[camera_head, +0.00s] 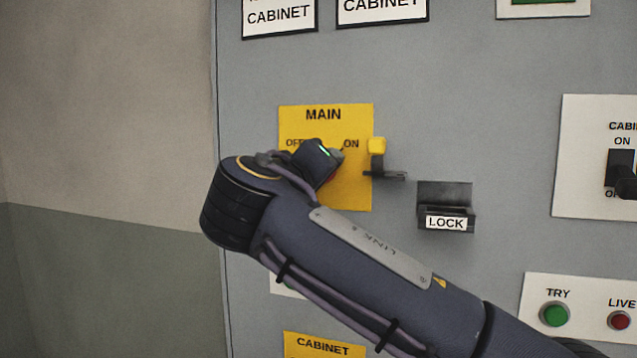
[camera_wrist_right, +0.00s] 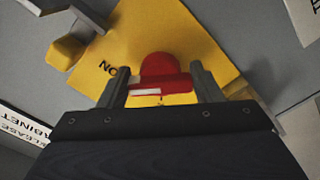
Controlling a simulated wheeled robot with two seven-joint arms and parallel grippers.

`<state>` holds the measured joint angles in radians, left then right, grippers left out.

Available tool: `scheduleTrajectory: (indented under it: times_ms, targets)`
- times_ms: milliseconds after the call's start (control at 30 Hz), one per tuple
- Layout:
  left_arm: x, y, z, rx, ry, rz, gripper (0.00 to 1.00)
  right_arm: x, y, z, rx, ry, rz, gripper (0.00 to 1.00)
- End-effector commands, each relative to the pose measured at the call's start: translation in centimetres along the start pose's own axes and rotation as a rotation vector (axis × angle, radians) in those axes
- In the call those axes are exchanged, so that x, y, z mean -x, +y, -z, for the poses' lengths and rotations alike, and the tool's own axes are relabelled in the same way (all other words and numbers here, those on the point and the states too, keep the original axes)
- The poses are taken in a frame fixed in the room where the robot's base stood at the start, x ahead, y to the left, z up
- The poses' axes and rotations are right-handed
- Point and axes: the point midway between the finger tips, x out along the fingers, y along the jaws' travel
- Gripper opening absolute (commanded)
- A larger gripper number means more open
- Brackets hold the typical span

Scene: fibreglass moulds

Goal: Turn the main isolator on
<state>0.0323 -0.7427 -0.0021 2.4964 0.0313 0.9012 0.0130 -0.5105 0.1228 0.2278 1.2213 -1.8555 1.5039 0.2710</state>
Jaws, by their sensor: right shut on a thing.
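The main isolator's yellow plate (camera_head: 348,195), marked MAIN with OFF on the left and ON on the right, is on the grey cabinet front. My right gripper (camera_head: 333,168) is in front of the plate and covers most of the switch. In the right wrist view, the red isolator handle (camera_wrist_right: 160,68) is between the two fingers of my right gripper (camera_wrist_right: 161,88), which is shut on it. A white mark shows on the handle. Which label the handle points to is hard to tell. My left gripper is not in view.
A yellow-tipped lever on a dark bracket (camera_head: 377,147) sticks out right of the plate. A LOCK holder (camera_head: 446,215) is lower right. A black cabinet switch (camera_head: 620,172) and TRY button (camera_head: 555,314) are further right. Bare wall (camera_head: 100,110) is at left.

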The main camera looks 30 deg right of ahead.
Motion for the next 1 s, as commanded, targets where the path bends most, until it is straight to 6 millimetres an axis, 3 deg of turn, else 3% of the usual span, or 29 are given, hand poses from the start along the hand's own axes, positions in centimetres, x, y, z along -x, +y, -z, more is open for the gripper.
scheduleTrajectory:
  times_ms: [700, 733, 900, 1000]
  targets:
    - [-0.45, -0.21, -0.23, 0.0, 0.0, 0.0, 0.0, 0.03, -0.22, -0.04, -0.078, -0.002, 0.004, 0.36]
    - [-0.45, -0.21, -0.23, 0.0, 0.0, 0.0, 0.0, 0.03, -0.22, -0.04, -0.078, -0.002, 0.004, 0.6]
    - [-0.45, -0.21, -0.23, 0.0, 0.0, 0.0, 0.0, 0.02, -0.17, -0.03, -0.077, -0.001, 0.002, 0.81]
    - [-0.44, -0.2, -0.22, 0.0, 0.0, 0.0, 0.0, 0.01, -0.13, -0.02, -0.077, -0.001, 0.002, 0.81]
